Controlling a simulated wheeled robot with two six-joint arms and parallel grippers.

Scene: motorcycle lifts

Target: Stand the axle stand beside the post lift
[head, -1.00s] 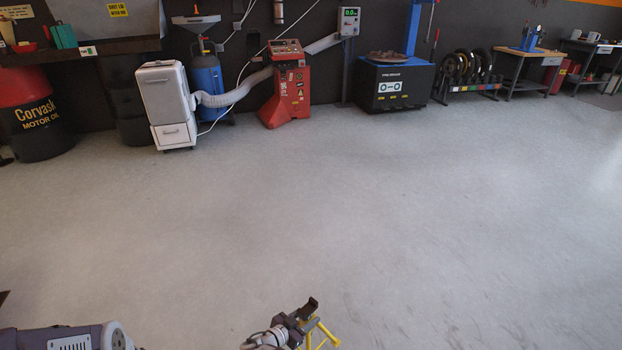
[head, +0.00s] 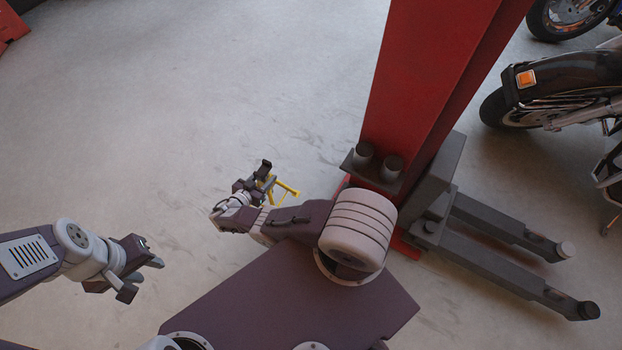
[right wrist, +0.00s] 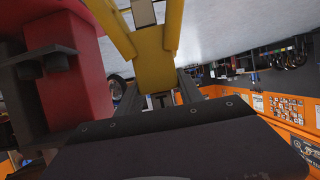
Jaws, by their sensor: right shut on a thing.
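The red post lift (head: 425,85) stands right of centre in the head view, with dark legs along the floor to the right. Its red column also shows at the left of the right wrist view (right wrist: 75,75). My right gripper (head: 262,180) is shut on the yellow axle stand (head: 287,189), just left of the lift's base. The stand fills the upper middle of the right wrist view (right wrist: 155,62). My arm partly hides the stand, and I cannot tell whether its feet touch the floor. My left gripper (head: 142,277) is open and empty at the lower left.
Motorcycles (head: 545,85) stand at the upper right, beyond the lift legs (head: 520,275). Dark cylindrical parts (head: 378,160) jut from the column near the stand. The grey floor (head: 200,90) left of the lift is clear.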

